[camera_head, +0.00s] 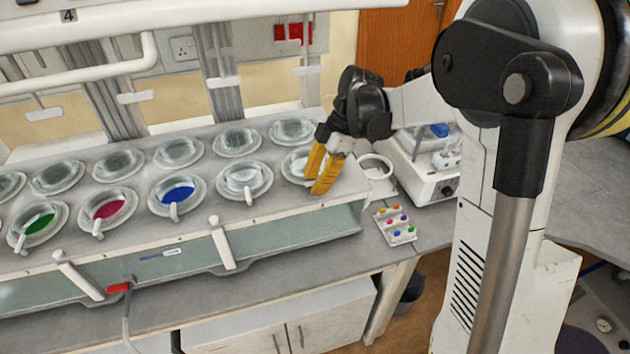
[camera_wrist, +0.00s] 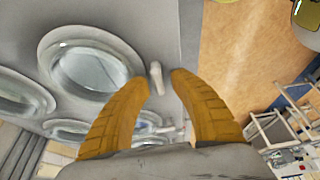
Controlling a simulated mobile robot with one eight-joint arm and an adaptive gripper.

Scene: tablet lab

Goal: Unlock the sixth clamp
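The dissolution bath has a front row of round vessel lids. The rightmost front lid (camera_head: 295,163) is partly hidden by my gripper (camera_head: 315,181). In the wrist view this round clear lid (camera_wrist: 90,68) with a pale rim lies left of my gripper (camera_wrist: 160,80). A small white clamp lever (camera_wrist: 156,77) stands beside that rim, between the two yellow fingertips. In the head view this clamp is hidden behind the fingers.
Other front lids carry white clamp levers, one over blue liquid (camera_head: 178,194), one over magenta (camera_head: 106,209), one over green (camera_head: 40,223). A white instrument (camera_head: 425,170) and a small tray of coloured caps (camera_head: 396,224) stand right of the bath.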

